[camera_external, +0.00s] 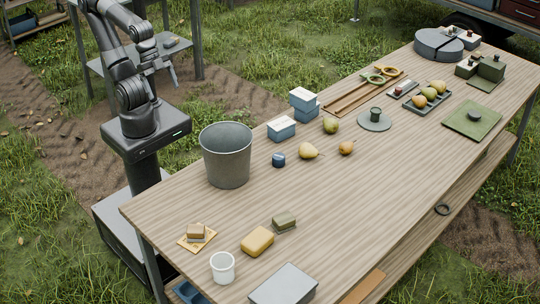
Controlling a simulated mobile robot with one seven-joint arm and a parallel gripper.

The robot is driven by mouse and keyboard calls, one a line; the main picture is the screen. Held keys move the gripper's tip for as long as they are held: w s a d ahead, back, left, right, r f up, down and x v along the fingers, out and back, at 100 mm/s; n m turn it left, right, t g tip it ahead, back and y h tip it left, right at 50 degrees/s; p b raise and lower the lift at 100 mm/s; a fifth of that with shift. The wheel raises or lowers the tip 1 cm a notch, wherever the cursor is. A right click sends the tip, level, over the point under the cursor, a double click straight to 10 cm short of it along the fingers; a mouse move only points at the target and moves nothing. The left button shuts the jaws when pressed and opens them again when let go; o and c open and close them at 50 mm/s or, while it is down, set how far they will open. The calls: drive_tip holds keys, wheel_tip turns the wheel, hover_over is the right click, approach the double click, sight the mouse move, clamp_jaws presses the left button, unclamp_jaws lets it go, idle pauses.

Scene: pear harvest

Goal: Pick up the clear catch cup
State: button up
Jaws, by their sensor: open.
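A pale, whitish cup (222,268) stands upright near the table's front-left edge. It is the closest match to the clear catch cup, but I cannot tell whether its wall is see-through. Its top is open and nothing touches it. My gripper (174,78) is at the upper left, raised beside the table's far side, well away from the cup. It is open and empty. My arm's base stands on the left, behind the grey bucket.
A wooden table (390,190) carries a tall grey bucket (227,160), a yellow sponge (258,241), a green block (284,221), a grey box (284,287) and a small wooden block on a card (197,233) near the cup. Loose pears (308,151) lie mid-table. The right-centre is bare.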

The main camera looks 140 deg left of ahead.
drive_tip(key=w+d+r, duration=0.1)
drive_tip(key=w+r, duration=0.1)
drive_tip(key=w, duration=0.6)
drive_tip(key=w+d+r, duration=0.2)
drive_tip(key=w, duration=0.5)
drive_tip(key=w+d+f+m, duration=0.1)
drive_tip(key=w+d+f, duration=0.15)
drive_tip(key=w, duration=0.65)
drive_tip(key=w+d+f+m, duration=0.1)
drive_tip(key=w+d, duration=0.2)
drive_tip(key=w, duration=0.6)
drive_tip(key=shift+m+g+h, duration=0.5)
drive_tip(key=shift+g, duration=0.2)
drive_tip(key=w+d+f, duration=0.4)
drive_tip(key=w+f, duration=0.3)
drive_tip(key=f, duration=0.1)
drive_tip(key=w+d+f, duration=0.5)
drive_tip(key=w+f, duration=0.1)
drive_tip(key=f, duration=0.2)
drive_tip(key=w+d+f, duration=0.4)
drive_tip(key=w+f, duration=0.3)
drive_tip(key=f, duration=0.1)
drive_tip(key=shift+w+d+f, duration=0.15)
drive_tip(key=shift+w+f, duration=0.15)
drive_tip(key=shift+x, duration=3.2)
